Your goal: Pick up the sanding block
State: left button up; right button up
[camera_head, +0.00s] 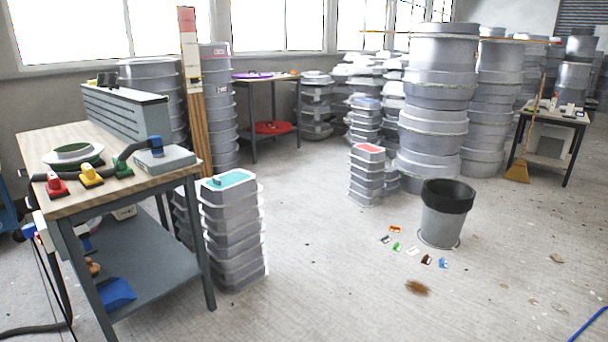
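A wooden-topped workbench (120,185) stands at the left. On its front part are small tool-like blocks with dark tops: a red one (55,187), a yellow one (91,176) and a green one (123,167). A blue piece (155,143) sits on a grey box-like thing (167,159) at the bench's right end, with a dark curved hose or handle beside it. I cannot tell for sure which of these is the sanding block. Neither of my grippers is in view.
A stack of grey moulds (235,240) stands right of the bench. A grey bin with a black rim (446,215) stands on the floor, with small litter and a brown stain (417,288) before it. Taller mould stacks (432,110) fill the back.

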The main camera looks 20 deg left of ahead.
aim_at(56, 188)
jog(key=i+u, duration=0.5)
jog(key=u, duration=0.2)
jog(key=i+u, duration=0.5)
jog(key=u, duration=0.2)
jog(key=i+u, duration=0.2)
jog(key=u, duration=0.2)
jog(key=i+l+u, duration=0.1)
jog(key=u, duration=0.25)
jog(key=i+l+u, duration=0.15)
jog(key=i+u, duration=0.15)
jog(key=u, duration=0.15)
jog(key=i+l+u, duration=0.25)
jog(key=u, duration=0.15)
